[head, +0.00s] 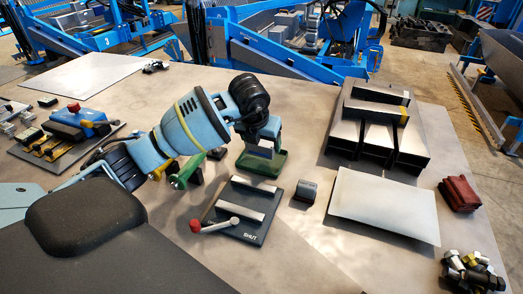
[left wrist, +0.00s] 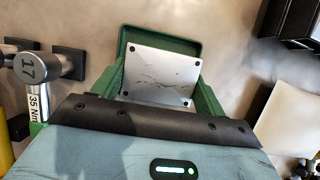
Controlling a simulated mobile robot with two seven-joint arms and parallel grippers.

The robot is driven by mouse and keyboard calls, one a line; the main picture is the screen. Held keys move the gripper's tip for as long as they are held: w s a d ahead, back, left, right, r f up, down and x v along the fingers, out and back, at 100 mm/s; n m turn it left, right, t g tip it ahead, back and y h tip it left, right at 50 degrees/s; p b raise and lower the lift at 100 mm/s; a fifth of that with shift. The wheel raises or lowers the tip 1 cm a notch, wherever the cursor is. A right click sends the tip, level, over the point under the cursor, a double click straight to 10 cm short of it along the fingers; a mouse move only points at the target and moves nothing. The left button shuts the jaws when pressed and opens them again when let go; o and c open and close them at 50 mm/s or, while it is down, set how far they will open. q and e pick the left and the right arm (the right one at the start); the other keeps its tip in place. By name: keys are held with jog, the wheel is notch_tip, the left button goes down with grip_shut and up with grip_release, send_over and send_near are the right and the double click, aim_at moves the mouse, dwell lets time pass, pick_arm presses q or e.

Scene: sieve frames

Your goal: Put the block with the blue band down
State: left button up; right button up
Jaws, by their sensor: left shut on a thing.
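My left gripper (head: 262,140) points down over the middle of the table. It is shut on a grey metal block (head: 259,152), which also shows in the left wrist view (left wrist: 160,75) as a flat face with small dots near its corners. The block is within or just above a green tray-like piece (head: 262,166); I cannot tell whether it touches it. The green rim shows beyond the block in the left wrist view (left wrist: 160,37). No blue band shows on the held block; the fingers hide part of its sides. My right gripper is not in view.
A green-handled tool (head: 187,172) stands left of the gripper. A dark fixture marked SHUT (head: 245,232) with a red-knobbed lever is in front. A small dark block (head: 305,190), grey plate (head: 385,205) and channel rack (head: 376,135) are right. Bare table lies between.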

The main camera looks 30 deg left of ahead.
aim_at(261, 149)
pick_arm(q)
jog(key=shift+w+a+f, duration=0.1)
jog(key=shift+w+f, duration=0.1)
jog(key=shift+f, duration=1.45)
jog(key=shift+f, duration=0.2)
jog(key=o, duration=1.1)
jog(key=shift+c, duration=0.2)
jog(key=shift+r, duration=0.3)
jog(key=p+v, duration=0.1)
jog(key=v, duration=1)
jog(key=shift+s+r, duration=0.25)
jog(key=shift+s, duration=0.1)
